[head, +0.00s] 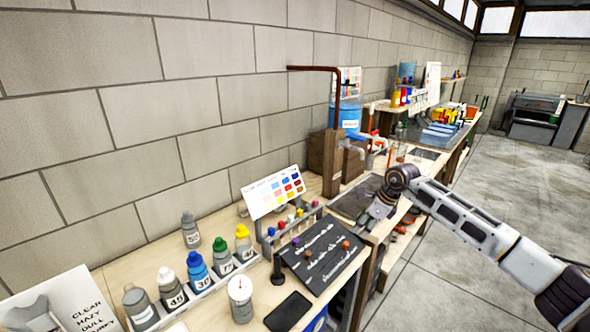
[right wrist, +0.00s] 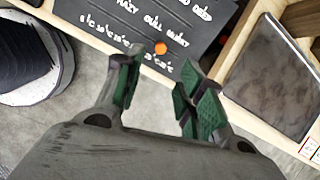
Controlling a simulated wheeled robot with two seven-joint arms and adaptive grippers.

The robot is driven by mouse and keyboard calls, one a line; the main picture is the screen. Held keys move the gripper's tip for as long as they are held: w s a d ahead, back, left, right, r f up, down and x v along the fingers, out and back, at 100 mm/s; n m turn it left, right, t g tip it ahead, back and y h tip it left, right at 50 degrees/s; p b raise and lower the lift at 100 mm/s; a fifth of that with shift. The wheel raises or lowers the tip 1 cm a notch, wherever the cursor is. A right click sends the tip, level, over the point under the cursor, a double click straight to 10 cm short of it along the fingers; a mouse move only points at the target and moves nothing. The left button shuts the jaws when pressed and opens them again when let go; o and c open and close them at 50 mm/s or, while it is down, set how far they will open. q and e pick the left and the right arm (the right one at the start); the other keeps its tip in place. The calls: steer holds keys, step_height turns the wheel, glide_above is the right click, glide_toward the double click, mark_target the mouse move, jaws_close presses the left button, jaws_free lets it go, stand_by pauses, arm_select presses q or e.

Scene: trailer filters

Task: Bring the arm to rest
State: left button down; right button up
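My right arm (head: 470,225) reaches in from the right in the head view. Its gripper (head: 372,222) hangs over the front edge of the bench, to the right of the dark lettered board (head: 325,258). In the right wrist view, the two green-padded fingers of the right gripper (right wrist: 158,85) stand apart with nothing between them. The lettered board also shows beyond the fingertips (right wrist: 130,25), with an orange knob (right wrist: 161,48) on it. My left gripper is not in view.
The bench (head: 205,308) runs along the block wall. Numbered bottles (head: 198,268), a white-faced dial (head: 240,295), a colour chart (head: 275,192) and a tube rack (head: 290,228) stand on it. A dark mat (head: 355,200) lies farther back. Open floor (head: 510,160) is right.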

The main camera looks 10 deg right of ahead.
steer(key=s+a+t+y, duration=0.2)
steer(key=a+y, duration=0.5)
steer(key=a, duration=1.3)
steer(key=s+a+r+m+t+y, duration=0.3)
steer(key=a+r+m+t+y, duration=0.25)
steer(key=a+r+m, duration=0.35)
steer(key=s+d+f+m+t+h, duration=0.25)
steer(key=d+f+m+h, duration=0.45)
steer(key=m, duration=0.7)
steer(key=s+d+f+m+t+h, duration=0.2)
steer(key=s+d+f+m+h, duration=0.15)
steer(key=d+m+h, duration=0.9)
steer(key=s+f+m+g+y, duration=0.2)
steer(key=s+f+m+g, duration=0.5)
steer(key=s, duration=0.5)
steer(key=s+f+m+g+y, duration=0.2)
steer(key=s+f+g, duration=0.3)
steer(key=s+f, duration=0.55)
step_height(320, 180, down, 30)
steer(key=s+d+g, duration=0.1)
steer(key=s+d, duration=0.1)
steer(key=s, duration=0.1)
steer(key=s+d+f, duration=0.4)
steer(key=s+f, duration=0.6)
steer(key=s+d+f+g+p, duration=0.1)
steer(key=s+d+f, duration=0.2)
steer(key=s+f, duration=0.7)
steer(key=shift+s+d+h, duration=0.35)
steer(key=shift+s+h, duration=0.05)
steer(key=shift+s, duration=0.1)
